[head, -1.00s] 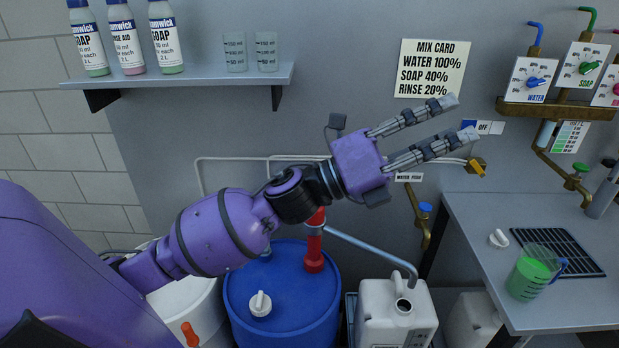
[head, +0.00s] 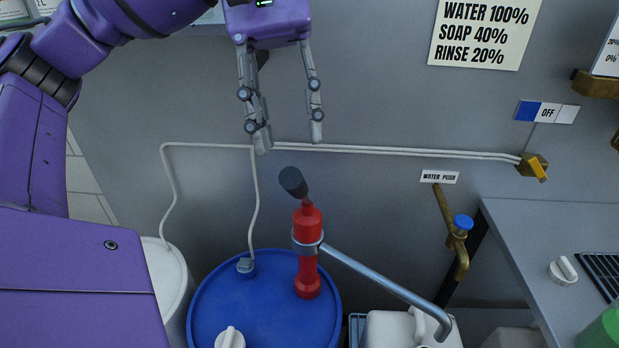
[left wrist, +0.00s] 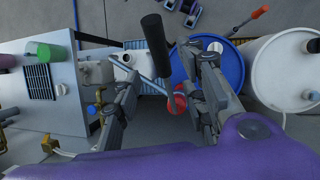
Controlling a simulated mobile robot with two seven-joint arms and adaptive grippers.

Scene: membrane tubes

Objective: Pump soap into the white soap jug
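The red hand pump (head: 307,250) stands on the blue drum (head: 215,315), with a dark handle grip (head: 293,181) at its top. Its metal spout bends down over the white soap jug (head: 388,332), which the lower picture edge cuts off. My left gripper (head: 289,142) points down with its fingers apart and empty, its tips a little above the handle grip in the picture. In the left wrist view, the dark grip (left wrist: 155,45) shows between the spread fingers, with the red pump body (left wrist: 179,102) beyond. Contact with the grip is not visible.
A bench (head: 540,235) at right holds a white cap (head: 563,271) and a green-filled measuring jug (head: 604,335). A brass water tap (head: 458,240) is on the wall. A pale hose (head: 255,210) runs into the drum. A white drum (head: 165,275) stands at left.

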